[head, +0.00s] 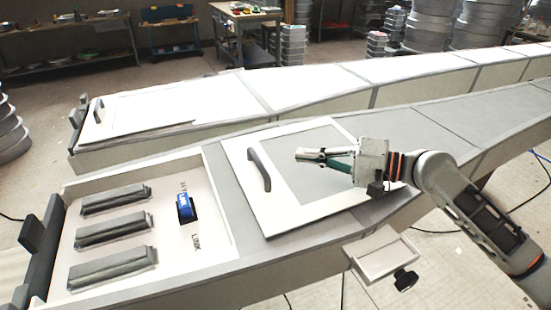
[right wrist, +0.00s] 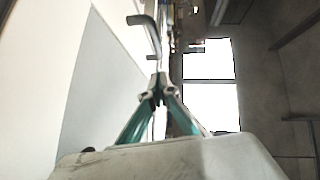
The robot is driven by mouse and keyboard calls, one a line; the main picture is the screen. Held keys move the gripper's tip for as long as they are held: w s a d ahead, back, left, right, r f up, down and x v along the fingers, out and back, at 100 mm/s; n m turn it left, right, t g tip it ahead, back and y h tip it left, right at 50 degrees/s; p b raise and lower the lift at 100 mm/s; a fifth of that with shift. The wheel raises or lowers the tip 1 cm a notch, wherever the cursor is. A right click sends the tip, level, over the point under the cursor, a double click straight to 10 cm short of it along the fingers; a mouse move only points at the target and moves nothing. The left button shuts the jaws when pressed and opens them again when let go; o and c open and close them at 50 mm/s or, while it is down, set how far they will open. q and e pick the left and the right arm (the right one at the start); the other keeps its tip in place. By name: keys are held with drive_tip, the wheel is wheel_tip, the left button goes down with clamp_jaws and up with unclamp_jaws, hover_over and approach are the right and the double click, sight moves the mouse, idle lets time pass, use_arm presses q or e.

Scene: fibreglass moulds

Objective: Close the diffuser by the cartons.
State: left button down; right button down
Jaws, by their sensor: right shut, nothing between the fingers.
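The near white panel (head: 266,218) has a grey middle and a dark grey handle (head: 260,169) near its left edge. It lies on the near long bench, to the right of an open shallow bay; I take it as a diffuser. My right gripper (head: 298,154) is shut and empty above this panel, to the right of the handle and apart from it. In the right wrist view the shut fingertips (right wrist: 158,88) point toward the handle (right wrist: 148,32). A similar panel (head: 150,110) with a handle lies on the far bench. I cannot make out any cartons. My left gripper is not in view.
The open bay (head: 215,235) holds three grey ribbed bars (head: 112,235) and a blue switch (head: 184,207) beside printed lettering. A small tray with a black knob (head: 405,280) sticks out from the bench's front. Stacked grey rings (head: 430,25) stand behind.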

sight(276, 174)
drive_tip(key=a, duration=0.3)
drive_tip(key=a+f+p, duration=0.1)
drive_tip(key=a, duration=0.1)
drive_tip(key=shift+w+a, duration=0.35)
drive_tip(key=shift+s+a+f, duration=0.2)
drive_tip(key=shift+s+a, duration=0.1)
drive_tip(key=shift+a, duration=0.45)
